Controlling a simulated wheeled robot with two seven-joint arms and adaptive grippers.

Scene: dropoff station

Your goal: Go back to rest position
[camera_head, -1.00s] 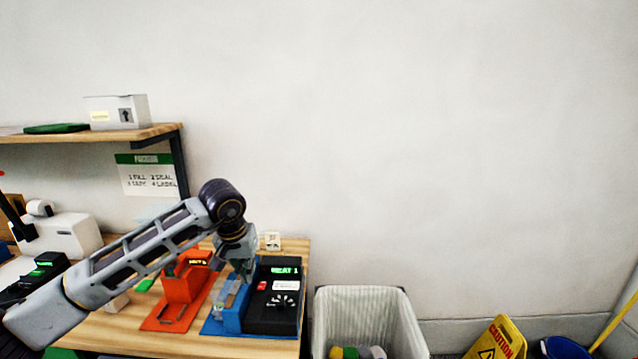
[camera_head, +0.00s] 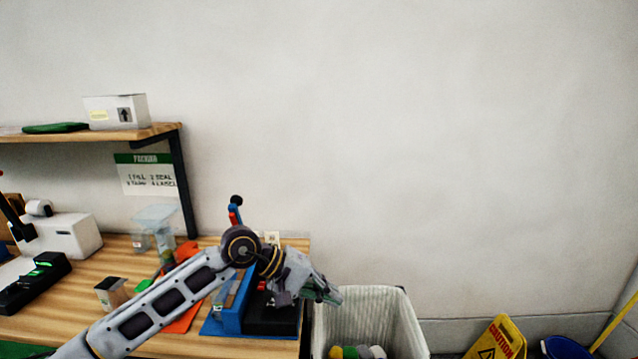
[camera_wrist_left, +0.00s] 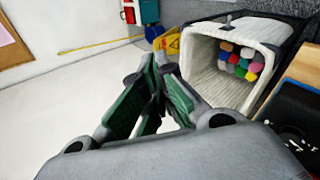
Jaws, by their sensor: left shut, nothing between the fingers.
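My left arm comes in from the lower left in the head view. My left gripper (camera_head: 328,293) is over the right edge of the bench, beside the lined bin (camera_head: 360,310), with nothing held. In the left wrist view its green-padded fingers (camera_wrist_left: 158,75) are closed together and empty. The bin (camera_wrist_left: 207,75) shows to the right of the fingers there, with several coloured items (camera_wrist_left: 238,62) inside. My right gripper is not in view.
The wooden bench (camera_head: 85,270) holds a blue device (camera_head: 228,318), a black unit (camera_head: 270,322), partly hidden by my arm, and an orange piece (camera_head: 185,318). A shelf (camera_head: 90,134) is above. A yellow caution sign (camera_head: 497,340) stands on the right. Open wall lies above the bin.

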